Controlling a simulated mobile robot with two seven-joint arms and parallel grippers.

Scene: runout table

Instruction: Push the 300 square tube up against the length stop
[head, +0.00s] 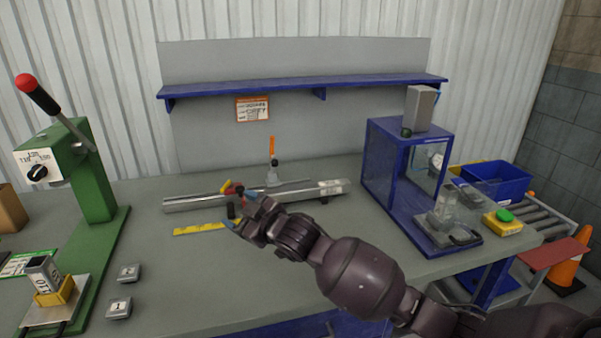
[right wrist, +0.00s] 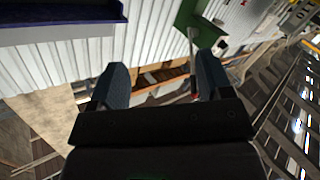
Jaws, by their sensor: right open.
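A long silver tube (head: 300,192) lies lengthwise on the bench, with a pale label near its right end; I cannot read the label. A small red, yellow and black fitting (head: 232,188) sits at the middle of the tube's run; I cannot tell whether it is the length stop. My right gripper (head: 240,211) is in front of the tube near this fitting, its blue-tipped fingers apart. The right wrist view shows the open fingers (right wrist: 162,82) with nothing held between them. My left gripper is not in view.
A yellow ruler strip (head: 200,229) lies in front of the tube. A green lever press (head: 95,190) stands at left, a blue framed case (head: 402,178) at right. An orange-topped tool (head: 272,160) stands behind the tube. A blue shelf (head: 300,87) hangs above.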

